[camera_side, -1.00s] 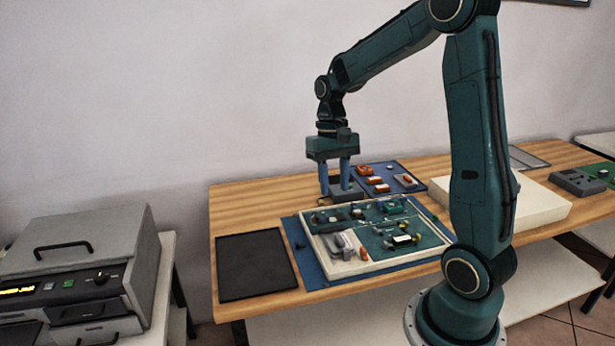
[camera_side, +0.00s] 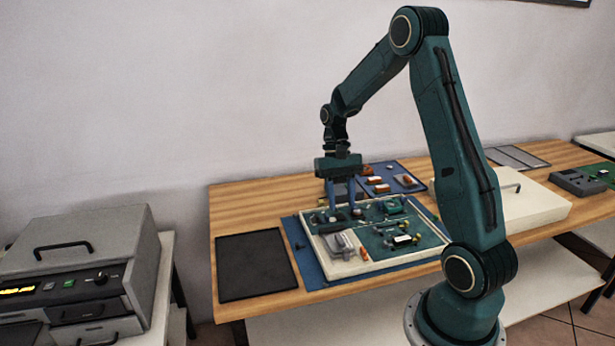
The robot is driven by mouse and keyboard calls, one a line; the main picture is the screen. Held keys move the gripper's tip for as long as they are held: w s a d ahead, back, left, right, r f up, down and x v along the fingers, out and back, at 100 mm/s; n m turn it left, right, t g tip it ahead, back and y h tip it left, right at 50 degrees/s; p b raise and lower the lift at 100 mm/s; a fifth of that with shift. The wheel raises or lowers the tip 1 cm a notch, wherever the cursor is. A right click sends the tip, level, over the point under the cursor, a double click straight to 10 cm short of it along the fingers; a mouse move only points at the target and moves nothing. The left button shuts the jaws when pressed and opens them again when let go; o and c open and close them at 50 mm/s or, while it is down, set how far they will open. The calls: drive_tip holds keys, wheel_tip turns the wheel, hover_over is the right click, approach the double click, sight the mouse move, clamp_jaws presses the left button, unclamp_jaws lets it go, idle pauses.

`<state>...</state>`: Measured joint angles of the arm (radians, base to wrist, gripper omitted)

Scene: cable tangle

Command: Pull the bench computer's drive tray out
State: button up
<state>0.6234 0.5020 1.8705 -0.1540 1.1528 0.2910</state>
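An open, cream-walled case (camera_side: 343,275) with green circuit boards (camera_side: 385,238) lies on a blue mat on the wooden bench. It looks like the bench computer with its top off. A grey part (camera_side: 342,244) sits in its front left area. I cannot tell for sure which part is the drive tray. My gripper (camera_side: 342,208) points down over the case's back left edge, fingers apart. Nothing is clearly held between them. A dark grey block (camera_side: 341,189) shows behind and between the fingers, partly hidden by them.
A black mat (camera_side: 252,265) lies empty at the bench's left. A blue parts mat (camera_side: 408,171) with orange-and-white pieces lies behind. A cream lid with a handle (camera_side: 535,203) lies to the right. A grey instrument with drawers (camera_side: 80,255) stands at far left.

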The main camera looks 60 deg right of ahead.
sight(347, 250)
drive_tip(key=x, duration=1.2)
drive_tip(key=shift+f, duration=0.2)
clamp_jaws()
drive_tip(key=shift+s+a, duration=0.1)
